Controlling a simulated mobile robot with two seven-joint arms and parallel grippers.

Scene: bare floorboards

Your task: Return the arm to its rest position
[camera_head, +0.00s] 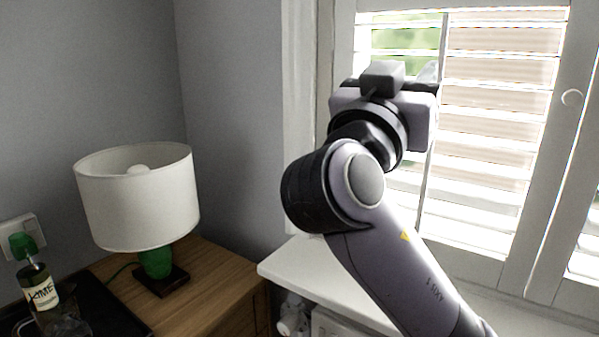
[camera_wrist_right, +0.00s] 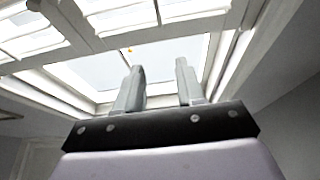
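My right arm (camera_head: 385,260) comes up from the lower right in the head view, in front of the shuttered window. Its gripper (camera_head: 428,72) is at the top, mostly hidden behind its own wrist, with part of a finger showing. In the right wrist view the two grey fingers of the right gripper (camera_wrist_right: 160,88) stand apart with nothing between them. They point up toward the bright window. My left gripper is not in either view.
A window with white louvred shutters (camera_head: 497,120) stands behind the arm, above a white sill (camera_head: 300,271). At left, a white-shaded lamp (camera_head: 140,205) with a green base stands on a wooden table (camera_head: 222,284).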

